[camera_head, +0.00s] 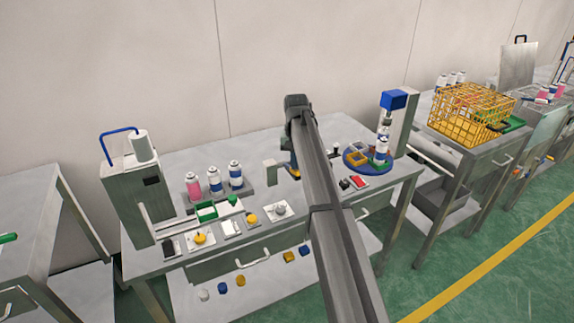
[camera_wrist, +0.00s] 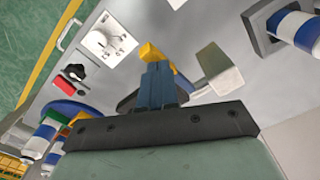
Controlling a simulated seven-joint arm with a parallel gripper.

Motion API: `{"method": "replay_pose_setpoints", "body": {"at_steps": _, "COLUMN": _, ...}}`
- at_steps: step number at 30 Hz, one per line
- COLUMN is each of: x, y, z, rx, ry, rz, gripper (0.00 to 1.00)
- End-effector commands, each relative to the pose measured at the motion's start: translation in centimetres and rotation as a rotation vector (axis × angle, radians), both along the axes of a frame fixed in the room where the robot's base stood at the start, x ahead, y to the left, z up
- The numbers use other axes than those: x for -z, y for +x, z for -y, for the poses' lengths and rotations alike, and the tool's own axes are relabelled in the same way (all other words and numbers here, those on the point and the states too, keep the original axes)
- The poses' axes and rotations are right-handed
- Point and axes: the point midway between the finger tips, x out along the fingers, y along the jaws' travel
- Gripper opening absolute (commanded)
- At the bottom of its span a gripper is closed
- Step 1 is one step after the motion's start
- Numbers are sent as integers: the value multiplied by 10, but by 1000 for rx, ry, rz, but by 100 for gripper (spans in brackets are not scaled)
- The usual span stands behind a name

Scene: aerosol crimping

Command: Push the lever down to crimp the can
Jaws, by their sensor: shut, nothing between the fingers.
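My gripper (camera_wrist: 155,65) is shut in the wrist view, its blue fingers together. A yellow piece (camera_wrist: 150,52) shows right at the fingertips. I cannot tell whether it is a lever grip or part of the fingers. A light grey block (camera_wrist: 218,70) stands beside the fingers; it also shows in the head view (camera_head: 270,173), left of my arm. My arm hides much of the area behind it, and no crimping lever is clearly visible there. At the right, a blue-and-white can (camera_head: 383,140) stands upright below a blue-headed station (camera_head: 393,100).
A blue round plate (camera_head: 352,158) carries coloured holders. At the left, a grey machine (camera_head: 140,195) has a bent blue handle (camera_head: 118,132). Buttons and switches line the table's front. A yellow basket (camera_head: 470,112) stands on the neighbouring table.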

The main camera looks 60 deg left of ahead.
Motion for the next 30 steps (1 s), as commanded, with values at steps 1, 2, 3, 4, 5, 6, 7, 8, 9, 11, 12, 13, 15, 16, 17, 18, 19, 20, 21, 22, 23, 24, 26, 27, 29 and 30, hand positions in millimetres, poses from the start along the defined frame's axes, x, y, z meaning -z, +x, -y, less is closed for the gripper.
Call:
{"method": "replay_pose_setpoints", "body": {"at_steps": 1, "x": 1, "y": 0, "z": 0, "rx": 0, "ry": 0, "rz": 0, "gripper": 0}}
{"method": "replay_pose_setpoints", "body": {"at_steps": 2, "x": 2, "y": 0, "z": 0, "rx": 0, "ry": 0, "rz": 0, "gripper": 0}}
{"method": "replay_pose_setpoints", "body": {"at_steps": 3, "x": 3, "y": 0, "z": 0, "rx": 0, "ry": 0, "rz": 0, "gripper": 0}}
{"method": "replay_pose_setpoints", "body": {"at_steps": 4, "x": 3, "y": 0, "z": 0, "rx": 0, "ry": 0, "rz": 0, "gripper": 0}}
{"method": "replay_pose_setpoints", "body": {"at_steps": 5, "x": 4, "y": 0, "z": 0, "rx": 0, "ry": 0, "rz": 0, "gripper": 0}}
{"method": "replay_pose_setpoints", "body": {"at_steps": 6, "x": 4, "y": 0, "z": 0, "rx": 0, "ry": 0, "rz": 0, "gripper": 0}}
{"method": "replay_pose_setpoints", "body": {"at_steps": 7, "x": 5, "y": 0, "z": 0, "rx": 0, "ry": 0, "rz": 0, "gripper": 0}}
{"method": "replay_pose_setpoints", "body": {"at_steps": 8, "x": 5, "y": 0, "z": 0, "rx": 0, "ry": 0, "rz": 0, "gripper": 0}}
{"method": "replay_pose_setpoints", "body": {"at_steps": 9, "x": 6, "y": 0, "z": 0, "rx": 0, "ry": 0, "rz": 0, "gripper": 0}}
{"method": "replay_pose_setpoints", "body": {"at_steps": 11, "x": 7, "y": 0, "z": 0, "rx": 0, "ry": 0, "rz": 0, "gripper": 0}}
{"method": "replay_pose_setpoints", "body": {"at_steps": 12, "x": 7, "y": 0, "z": 0, "rx": 0, "ry": 0, "rz": 0, "gripper": 0}}
{"method": "replay_pose_setpoints", "body": {"at_steps": 13, "x": 8, "y": 0, "z": 0, "rx": 0, "ry": 0, "rz": 0, "gripper": 0}}
{"method": "replay_pose_setpoints", "body": {"at_steps": 15, "x": 9, "y": 0, "z": 0, "rx": 0, "ry": 0, "rz": 0, "gripper": 0}}
{"method": "replay_pose_setpoints", "body": {"at_steps": 16, "x": 9, "y": 0, "z": 0, "rx": 0, "ry": 0, "rz": 0, "gripper": 0}}
{"method": "replay_pose_setpoints", "body": {"at_steps": 17, "x": 10, "y": 0, "z": 0, "rx": 0, "ry": 0, "rz": 0, "gripper": 0}}
{"method": "replay_pose_setpoints", "body": {"at_steps": 18, "x": 10, "y": 0, "z": 0, "rx": 0, "ry": 0, "rz": 0, "gripper": 0}}
{"method": "replay_pose_setpoints", "body": {"at_steps": 19, "x": 11, "y": 0, "z": 0, "rx": 0, "ry": 0, "rz": 0, "gripper": 0}}
{"method": "replay_pose_setpoints", "body": {"at_steps": 20, "x": 11, "y": 0, "z": 0, "rx": 0, "ry": 0, "rz": 0, "gripper": 0}}
{"method": "replay_pose_setpoints", "body": {"at_steps": 21, "x": 12, "y": 0, "z": 0, "rx": 0, "ry": 0, "rz": 0, "gripper": 0}}
{"method": "replay_pose_setpoints", "body": {"at_steps": 22, "x": 12, "y": 0, "z": 0, "rx": 0, "ry": 0, "rz": 0, "gripper": 0}}
{"method": "replay_pose_setpoints", "body": {"at_steps": 23, "x": 13, "y": 0, "z": 0, "rx": 0, "ry": 0, "rz": 0, "gripper": 0}}
{"method": "replay_pose_setpoints", "body": {"at_steps": 24, "x": 14, "y": 0, "z": 0, "rx": 0, "ry": 0, "rz": 0, "gripper": 0}}
{"method": "replay_pose_setpoints", "body": {"at_steps": 26, "x": 15, "y": 0, "z": 0, "rx": 0, "ry": 0, "rz": 0, "gripper": 0}}
{"method": "replay_pose_setpoints", "body": {"at_steps": 27, "x": 15, "y": 0, "z": 0, "rx": 0, "ry": 0, "rz": 0, "gripper": 0}}
{"method": "replay_pose_setpoints", "body": {"at_steps": 29, "x": 16, "y": 0, "z": 0, "rx": 0, "ry": 0, "rz": 0, "gripper": 0}}
{"method": "replay_pose_setpoints", "body": {"at_steps": 30, "x": 17, "y": 0, "z": 0, "rx": 0, "ry": 0, "rz": 0, "gripper": 0}}
